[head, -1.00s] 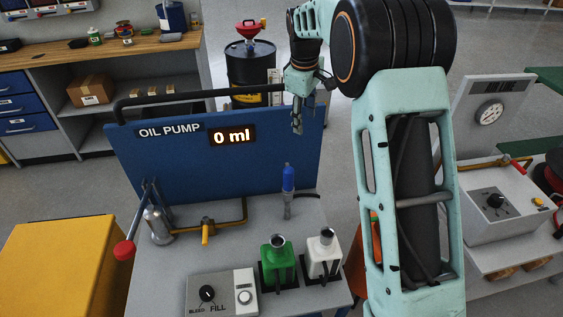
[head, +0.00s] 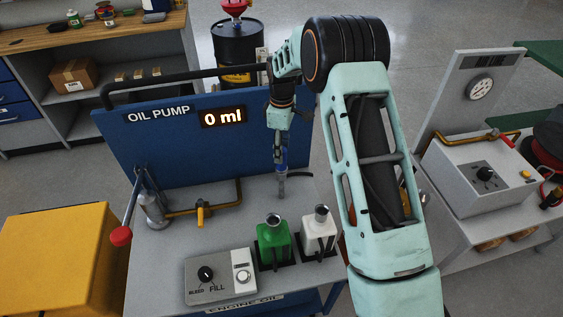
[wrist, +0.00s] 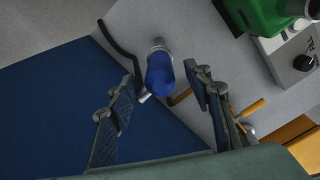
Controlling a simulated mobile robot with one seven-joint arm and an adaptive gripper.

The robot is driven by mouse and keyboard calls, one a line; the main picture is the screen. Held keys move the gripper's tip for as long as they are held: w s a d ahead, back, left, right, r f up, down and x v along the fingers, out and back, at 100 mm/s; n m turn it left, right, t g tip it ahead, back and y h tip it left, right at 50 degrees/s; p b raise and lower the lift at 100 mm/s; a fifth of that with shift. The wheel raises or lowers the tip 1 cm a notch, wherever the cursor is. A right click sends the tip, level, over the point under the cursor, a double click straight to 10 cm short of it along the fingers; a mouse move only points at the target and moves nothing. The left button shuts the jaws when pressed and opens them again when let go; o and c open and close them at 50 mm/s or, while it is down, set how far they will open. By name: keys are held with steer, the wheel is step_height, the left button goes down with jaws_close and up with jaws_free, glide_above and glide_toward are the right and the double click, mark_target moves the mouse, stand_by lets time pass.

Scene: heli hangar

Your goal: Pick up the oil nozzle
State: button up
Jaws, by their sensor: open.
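The oil nozzle (head: 282,187), with a blue grip and a grey lower part, stands upright on the grey top of the oil pump bench, in front of the blue panel. In the wrist view the blue end of the nozzle (wrist: 159,75) points up toward the camera, between and just beyond the fingertips. My gripper (head: 279,153) points down right above the nozzle and partly covers its top in the head view. In the wrist view my gripper (wrist: 163,92) is open, with one finger on each side. I cannot tell whether either finger touches the nozzle.
A green bottle (head: 273,243) and a white bottle (head: 319,233) stand in holders in front of the nozzle. The blue panel (head: 180,155) rises behind. A red-knobbed lever (head: 121,236) and a brass pipe (head: 222,190) are to the left, and a fill control box (head: 221,277) is at the front.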

step_height(320, 180, down, 2)
steer(key=shift+f, duration=0.1)
jaws_close()
stand_by(0.4)
